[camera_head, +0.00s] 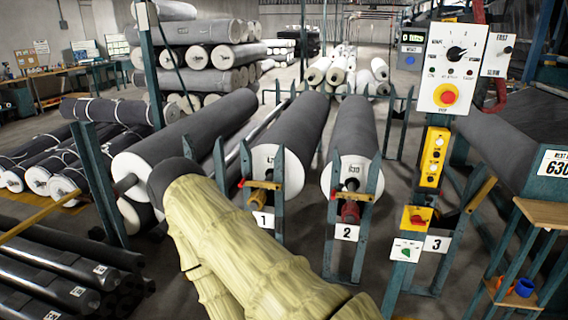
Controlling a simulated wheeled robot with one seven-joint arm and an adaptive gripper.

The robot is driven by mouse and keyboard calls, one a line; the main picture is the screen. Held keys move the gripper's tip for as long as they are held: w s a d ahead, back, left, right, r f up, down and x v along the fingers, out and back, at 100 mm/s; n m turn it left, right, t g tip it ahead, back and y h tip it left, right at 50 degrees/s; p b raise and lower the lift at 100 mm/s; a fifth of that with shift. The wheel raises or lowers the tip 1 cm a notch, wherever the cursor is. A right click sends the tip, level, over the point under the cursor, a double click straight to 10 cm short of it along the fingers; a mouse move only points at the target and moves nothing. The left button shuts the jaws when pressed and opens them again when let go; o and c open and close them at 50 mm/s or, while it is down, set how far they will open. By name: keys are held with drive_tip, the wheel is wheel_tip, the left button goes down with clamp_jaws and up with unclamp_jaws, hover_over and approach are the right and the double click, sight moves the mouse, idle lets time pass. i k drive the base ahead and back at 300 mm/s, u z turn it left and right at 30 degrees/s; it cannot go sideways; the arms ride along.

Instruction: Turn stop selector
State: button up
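A white control panel (452,70) stands on a post at the upper right. It carries a black rotary knob (456,53) with marks around it, and a red knob on a yellow disc (446,96) below. Lower on the post, a red rotary handle (417,220) sits on a yellow plate. I cannot tell from the small lettering which of these is the stop selector. My arm (245,250), in a tan sleeve, crosses the lower middle, left of the panel and apart from it. No gripper fingers show.
Large grey rolls (297,125) rest on teal stands numbered 1 and 2. A yellow button box (433,157) is mounted below the panel. A wooden-topped shelf (545,212) stands at the lower right. More rolls (65,275) lie at the lower left.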

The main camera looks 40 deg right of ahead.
sight(456, 54)
drive_tip(key=z, duration=0.2)
drive_tip(key=i, duration=0.85)
drive_tip(key=z, duration=1.05)
drive_tip(key=i, duration=0.6)
drive_tip(key=z, duration=0.7)
